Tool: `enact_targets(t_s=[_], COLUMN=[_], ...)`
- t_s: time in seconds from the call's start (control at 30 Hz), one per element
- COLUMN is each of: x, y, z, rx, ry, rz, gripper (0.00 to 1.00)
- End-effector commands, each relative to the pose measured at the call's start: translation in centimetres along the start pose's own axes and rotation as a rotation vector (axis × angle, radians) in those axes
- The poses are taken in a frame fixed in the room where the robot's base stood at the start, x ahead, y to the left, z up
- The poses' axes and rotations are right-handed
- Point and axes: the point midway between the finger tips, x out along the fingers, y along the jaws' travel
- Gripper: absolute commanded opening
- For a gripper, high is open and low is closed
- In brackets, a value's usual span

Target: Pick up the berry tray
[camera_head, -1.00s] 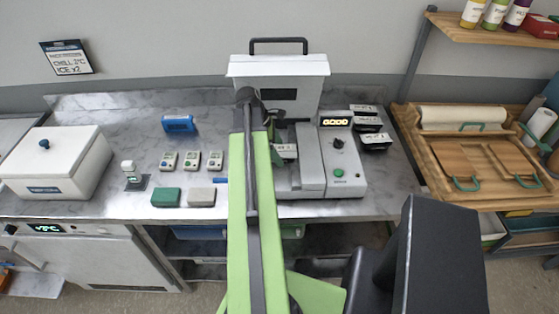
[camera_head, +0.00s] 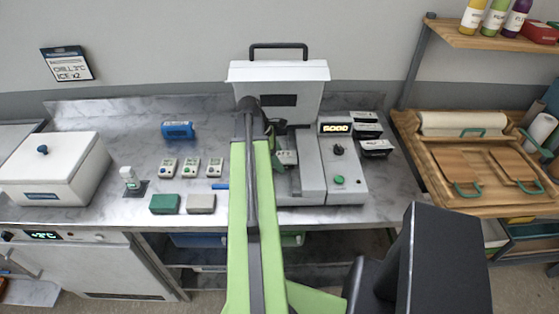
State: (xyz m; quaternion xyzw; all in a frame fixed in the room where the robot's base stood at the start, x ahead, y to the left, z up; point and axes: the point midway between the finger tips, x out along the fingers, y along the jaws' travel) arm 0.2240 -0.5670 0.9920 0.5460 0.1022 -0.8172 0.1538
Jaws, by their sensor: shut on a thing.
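A small grey tray with a pale label (camera_head: 287,158) is at my gripper (camera_head: 281,141), over the left part of the grey sealing machine. The label is too small to read, so I cannot confirm that it is the berry tray. My gripper is shut on this tray; its fingers are small and partly hidden by my green arm. Similar dark trays with white labels (camera_head: 376,148) lie at the right of the machine, clear of my gripper. I cannot tell whether the held tray touches the machine.
The grey machine (camera_head: 345,175) has a lit "GOOD" display and a green button. A white lidded box (camera_head: 55,172), a blue item (camera_head: 178,130), green (camera_head: 165,204) and grey (camera_head: 201,204) blocks and small labelled pots (camera_head: 190,168) stand on the marble counter (camera_head: 120,110). A wooden board shelf (camera_head: 440,160) is at right.

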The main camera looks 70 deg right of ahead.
Motion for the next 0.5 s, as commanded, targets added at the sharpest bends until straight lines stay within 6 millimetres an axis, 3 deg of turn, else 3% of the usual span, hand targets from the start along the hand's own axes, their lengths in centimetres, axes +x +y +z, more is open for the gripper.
enact_targets(t_s=[0.17,0.5], x=[-0.5,-4.7], y=[0.0,-0.5], z=[0.2,2.7], rx=[0.0,0.002], ry=[0.0,0.0], rz=[0.0,-0.002], gripper=[0.18,0.18])
